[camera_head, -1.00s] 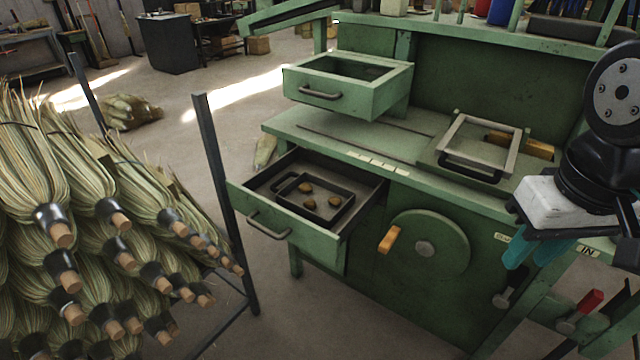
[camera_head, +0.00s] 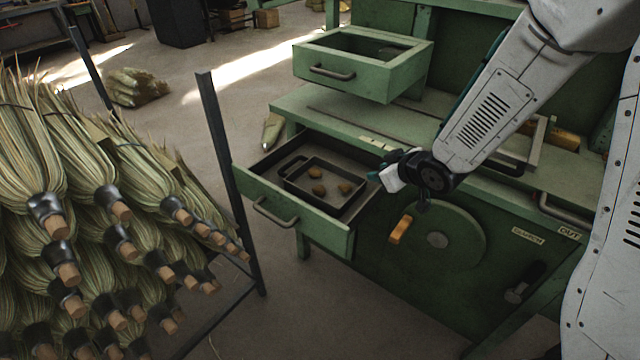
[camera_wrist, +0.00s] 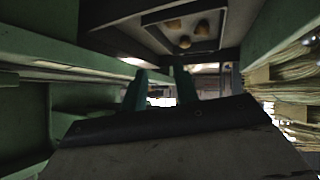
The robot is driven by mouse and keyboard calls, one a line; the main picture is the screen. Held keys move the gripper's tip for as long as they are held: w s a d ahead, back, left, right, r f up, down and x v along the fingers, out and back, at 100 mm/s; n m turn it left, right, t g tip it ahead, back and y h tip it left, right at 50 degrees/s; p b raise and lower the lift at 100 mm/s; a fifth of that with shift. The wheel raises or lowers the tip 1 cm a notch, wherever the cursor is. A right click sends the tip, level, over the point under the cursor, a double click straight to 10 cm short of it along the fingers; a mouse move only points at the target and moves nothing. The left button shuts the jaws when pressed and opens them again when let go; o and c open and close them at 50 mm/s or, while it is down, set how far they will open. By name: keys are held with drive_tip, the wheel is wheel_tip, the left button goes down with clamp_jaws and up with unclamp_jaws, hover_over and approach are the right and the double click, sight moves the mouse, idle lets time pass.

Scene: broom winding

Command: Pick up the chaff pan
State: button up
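The chaff pan (camera_head: 298,192) is a dark, shallow rectangular pan with a loop handle at its left end. It lies in the open lower drawer (camera_head: 290,229) of the green bench and holds several brown lumps (camera_head: 318,188). The pan also shows at the top of the wrist view (camera_wrist: 158,38). My gripper (camera_head: 374,176) is just right of the drawer, near the bench's front edge, apart from the pan. In the wrist view its two teal fingers (camera_wrist: 160,88) stand apart with nothing between them.
A green upper drawer (camera_head: 350,72) stands open above the bench top. A crank wheel with a wooden knob (camera_head: 400,230) is below my gripper. A dark upright post (camera_head: 228,170) and stacked brooms (camera_head: 110,230) are left of the drawer. A metal frame (camera_head: 535,140) sits on the bench.

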sight(318, 198)
drive_tip(key=a+f+y, duration=0.2)
drive_tip(key=a, duration=0.1)
drive_tip(key=s+a+f+n+y, duration=0.1)
drive_tip(key=a+f, duration=0.1)
drive_tip(key=f, duration=0.1)
drive_tip(key=s+a+f+n+y, duration=0.1)
drive_tip(key=a+f+y, duration=0.1)
drive_tip(key=a, duration=0.1)
drive_tip(key=shift+s+a+f+g+y, duration=0.2)
drive_tip(key=shift+a+f+g+y, duration=0.1)
drive_tip(key=shift+w+a+f, duration=0.1)
drive_tip(key=shift+a+f, duration=0.05)
drive_tip(key=shift+a, duration=0.2)
drive_tip(key=x, duration=0.7)
drive_tip(key=shift+f, duration=0.15)
clamp_jaws()
